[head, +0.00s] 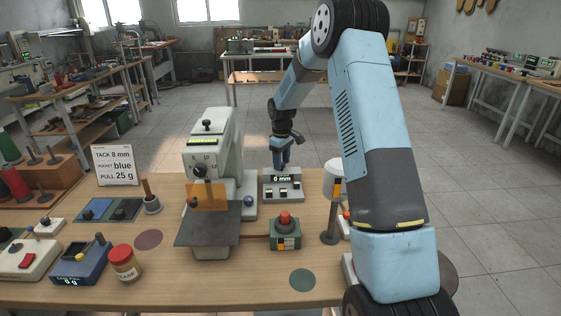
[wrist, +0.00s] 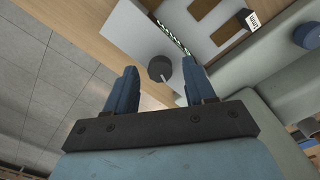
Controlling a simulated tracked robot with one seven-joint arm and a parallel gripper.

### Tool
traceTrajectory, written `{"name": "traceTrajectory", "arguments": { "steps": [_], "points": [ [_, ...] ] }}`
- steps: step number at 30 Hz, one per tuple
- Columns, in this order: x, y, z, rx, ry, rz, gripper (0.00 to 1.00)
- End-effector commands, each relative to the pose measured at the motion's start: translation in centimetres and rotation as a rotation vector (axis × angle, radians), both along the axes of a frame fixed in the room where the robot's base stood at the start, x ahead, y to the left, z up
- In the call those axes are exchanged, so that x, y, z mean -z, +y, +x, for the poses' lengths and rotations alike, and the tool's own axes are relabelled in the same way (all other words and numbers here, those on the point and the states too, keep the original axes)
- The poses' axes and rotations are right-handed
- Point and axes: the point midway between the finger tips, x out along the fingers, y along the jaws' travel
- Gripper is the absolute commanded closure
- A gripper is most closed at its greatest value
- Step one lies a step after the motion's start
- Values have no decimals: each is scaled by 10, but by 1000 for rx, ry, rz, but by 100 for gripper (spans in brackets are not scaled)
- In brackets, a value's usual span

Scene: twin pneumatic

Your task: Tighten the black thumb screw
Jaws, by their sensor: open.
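A round black knob, which looks like the thumb screw (wrist: 160,68), shows in the wrist view with a thin pale line on it. It sits over a pale grey block (wrist: 135,35). My gripper (wrist: 160,66) is open, with one blue finger on each side of the knob in the picture. I cannot tell the height gap; no contact shows. In the head view my gripper (head: 281,163) points down at the back of a grey block with a "0 mm" display (head: 283,186). The screw cannot be made out there.
A pale machine (head: 215,150) with black knobs stands close left of my gripper. A green box with a red button (head: 285,232) is in front, and a white lamp-like post (head: 331,200) is to the right. A sign (head: 114,164) reads "TACK 8 mm, pocket blue, PULL 25 g".

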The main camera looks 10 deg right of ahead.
Motion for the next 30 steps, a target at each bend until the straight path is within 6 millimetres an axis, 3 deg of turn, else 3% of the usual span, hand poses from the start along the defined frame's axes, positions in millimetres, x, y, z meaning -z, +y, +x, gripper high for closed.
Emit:
{"name": "traceTrajectory", "arguments": {
  "steps": [8, 25, 30],
  "points": [
    [1, 0, 0, 0, 0, 0, 46],
    [1, 0, 0, 0, -1, 0, 98],
    [1, 4, 1, 1, -2, -1, 100]
  ]
}}
